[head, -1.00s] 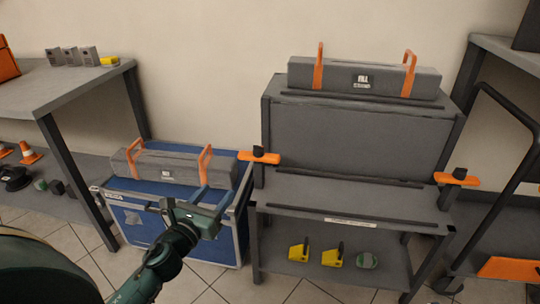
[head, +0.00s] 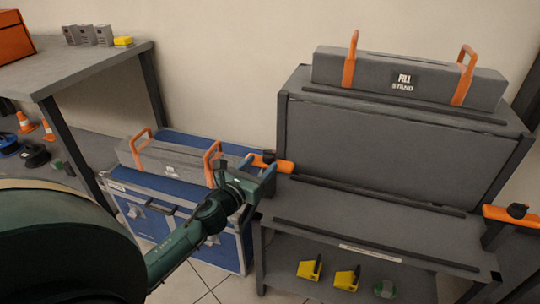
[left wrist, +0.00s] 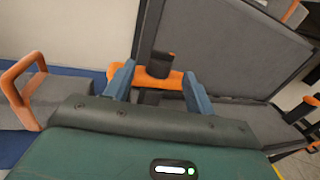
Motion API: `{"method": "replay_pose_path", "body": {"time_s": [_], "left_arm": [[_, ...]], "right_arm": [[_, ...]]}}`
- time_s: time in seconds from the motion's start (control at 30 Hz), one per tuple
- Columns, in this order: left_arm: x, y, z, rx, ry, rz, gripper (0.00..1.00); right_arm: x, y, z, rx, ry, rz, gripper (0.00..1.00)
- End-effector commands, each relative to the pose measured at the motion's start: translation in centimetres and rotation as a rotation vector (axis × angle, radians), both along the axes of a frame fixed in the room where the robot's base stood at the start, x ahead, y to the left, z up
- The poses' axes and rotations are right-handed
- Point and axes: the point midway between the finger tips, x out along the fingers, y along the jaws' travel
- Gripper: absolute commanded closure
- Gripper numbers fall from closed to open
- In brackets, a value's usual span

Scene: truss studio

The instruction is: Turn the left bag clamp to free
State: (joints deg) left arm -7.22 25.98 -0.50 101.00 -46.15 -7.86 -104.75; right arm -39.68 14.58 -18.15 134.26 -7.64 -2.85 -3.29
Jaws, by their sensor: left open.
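The left bag clamp is an orange bar (head: 286,166) with a black knob, on the left post of the grey stand (head: 380,140). In the left wrist view its bar (left wrist: 118,73) lies crosswise ahead, with the upright knob (left wrist: 160,66) at its middle. My left gripper (head: 262,176) is open at the clamp and partly covers it in the head view. In the left wrist view its blue fingers (left wrist: 158,84) stand either side of the knob. Contact cannot be told. The right bag clamp (head: 512,215) is on the stand's right post. My right gripper is not in view.
A grey bag (head: 405,77) marked FILL lies on the stand's top. Another grey bag (head: 165,160) with orange handles lies on a blue case (head: 170,205), close to my left arm. Yellow blocks (head: 345,278) sit on the stand's lower shelf. A grey table (head: 75,70) stands left.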

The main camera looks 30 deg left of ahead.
Motion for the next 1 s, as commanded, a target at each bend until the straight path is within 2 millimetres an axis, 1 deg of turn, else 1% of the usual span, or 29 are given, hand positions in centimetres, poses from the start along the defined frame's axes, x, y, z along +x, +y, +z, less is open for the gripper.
{"method": "replay_pose_path", "body": {"time_s": [0.03, 0.1, 0.2, 0.3, 0.47, 0.7, 0.77, 1.0], "left_arm": [[1.2, 0.1, 0.0, 0.0, -0.003, 0.0, 0.45], [2.4, 0.1, 0.0, 0.0, -0.003, 0.0, 0.45], [3.9, 0.2, 0.0, 0.001, -0.002, 0.001, 0.45], [4.9, 0.2, 0.0, -0.001, -0.001, 0.0, 0.45], [5.6, 0.2, 0.0, 0.0, 0.0, 0.0, 0.45], [5.6, 0.2, 0.0, 0.0, 0.001, 0.0, 0.45], [5.6, 0.2, 0.0, 0.0, 0.0, 0.0, 0.48], [5.6, 0.2, 0.0, -0.001, 0.0, 0.0, 0.68]], "right_arm": [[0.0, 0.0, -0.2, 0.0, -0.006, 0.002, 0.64], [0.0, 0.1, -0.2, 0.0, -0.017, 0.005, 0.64], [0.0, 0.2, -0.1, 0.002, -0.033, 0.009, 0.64], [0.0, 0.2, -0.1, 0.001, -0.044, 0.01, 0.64], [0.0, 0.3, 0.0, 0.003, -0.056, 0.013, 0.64], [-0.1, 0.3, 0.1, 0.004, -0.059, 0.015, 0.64], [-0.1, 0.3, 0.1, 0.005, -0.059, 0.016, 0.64], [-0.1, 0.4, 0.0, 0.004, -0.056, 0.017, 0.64]]}}
